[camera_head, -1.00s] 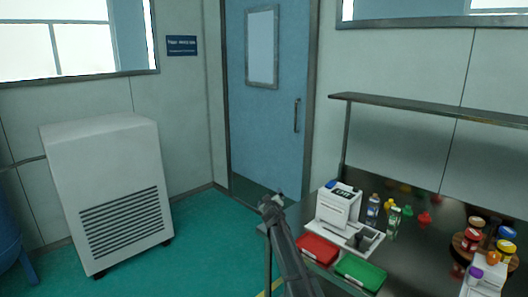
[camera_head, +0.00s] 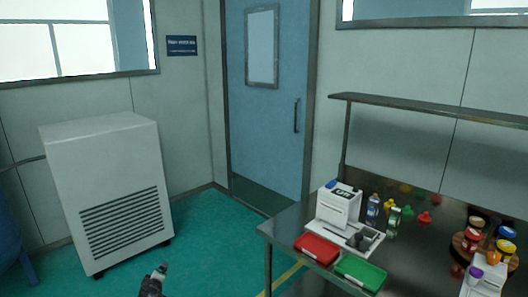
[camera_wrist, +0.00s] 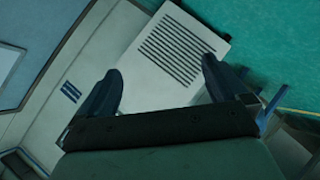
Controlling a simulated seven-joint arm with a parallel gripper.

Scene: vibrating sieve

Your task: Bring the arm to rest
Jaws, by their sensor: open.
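My gripper (camera_wrist: 160,88) shows in the wrist view with its two dark fingers spread apart and nothing between them. In the head view only the end of my arm shows at the bottom edge, with my gripper (camera_head: 158,270) low over the green floor, left of the table and clear of it. The rest of the arm is out of that view. The wrist view looks past the fingers at the white vented cabinet (camera_wrist: 165,55).
The dark table (camera_head: 420,265) at right holds a white device (camera_head: 338,205), a red tray (camera_head: 317,249), a green tray (camera_head: 361,272), bottles and several jars. The white cabinet (camera_head: 100,150) stands at left. Green floor (camera_head: 205,240) lies open between cabinet and table.

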